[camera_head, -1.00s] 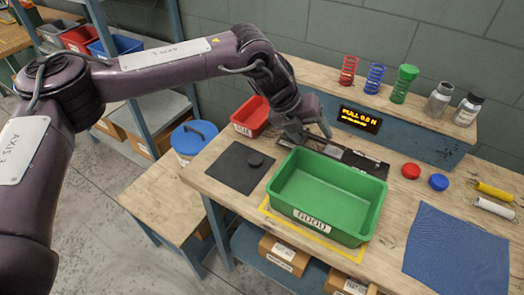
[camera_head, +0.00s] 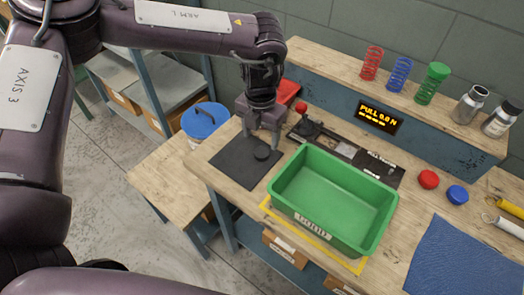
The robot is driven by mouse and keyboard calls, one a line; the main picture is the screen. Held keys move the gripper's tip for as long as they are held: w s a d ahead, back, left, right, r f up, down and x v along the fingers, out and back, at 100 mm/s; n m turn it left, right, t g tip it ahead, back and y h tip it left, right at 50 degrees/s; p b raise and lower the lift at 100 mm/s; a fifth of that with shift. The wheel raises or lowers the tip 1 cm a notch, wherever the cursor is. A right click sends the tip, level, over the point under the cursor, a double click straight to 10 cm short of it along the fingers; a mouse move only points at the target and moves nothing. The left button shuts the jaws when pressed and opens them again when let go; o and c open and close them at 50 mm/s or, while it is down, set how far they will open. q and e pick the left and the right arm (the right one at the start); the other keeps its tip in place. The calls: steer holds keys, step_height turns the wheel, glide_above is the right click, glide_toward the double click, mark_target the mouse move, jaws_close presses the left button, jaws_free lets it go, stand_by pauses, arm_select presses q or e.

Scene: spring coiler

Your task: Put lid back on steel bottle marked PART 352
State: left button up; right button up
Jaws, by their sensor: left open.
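A small round black lid (camera_head: 262,153) lies on the dark square mat (camera_head: 232,163) at the left of the bench. My left gripper (camera_head: 261,139) points down just above and behind the lid, its fingers apart with nothing seen between them. A steel bottle (camera_head: 468,106) with a bare grey neck stands on the raised back shelf at the right. Beside it is a second steel bottle (camera_head: 497,123) with a dark cap. The bottles' labels are too small to read. My right gripper is out of view.
A green bin (camera_head: 330,205) fills the bench middle, close right of the mat. A dark fixture (camera_head: 350,152) lies behind it. Red, blue and green springs (camera_head: 399,75) stand on the shelf. Red and blue knobs (camera_head: 429,179) and a blue cloth (camera_head: 465,262) are at the right.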

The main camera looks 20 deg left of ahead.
mark_target(261, 152)
arm_select(q)
steer(key=shift+f, duration=0.25)
steer(key=shift+f+p, duration=0.3)
steer(key=shift+f, duration=0.1)
step_height(261, 152, down, 4)
steer(key=shift+d+r+p, duration=0.1)
steer(key=shift+r+p, duration=0.05)
steer(key=shift+p, duration=0.4)
steer(key=shift+f, duration=0.4)
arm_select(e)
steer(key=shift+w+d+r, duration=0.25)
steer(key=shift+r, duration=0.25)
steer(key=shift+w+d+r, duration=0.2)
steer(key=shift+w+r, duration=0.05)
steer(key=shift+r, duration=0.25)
arm_select(q)
steer(key=c, duration=1)
steer(key=shift+c, duration=0.2)
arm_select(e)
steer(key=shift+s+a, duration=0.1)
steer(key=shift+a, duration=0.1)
arm_select(q)
steer(key=shift+r, duration=0.1)
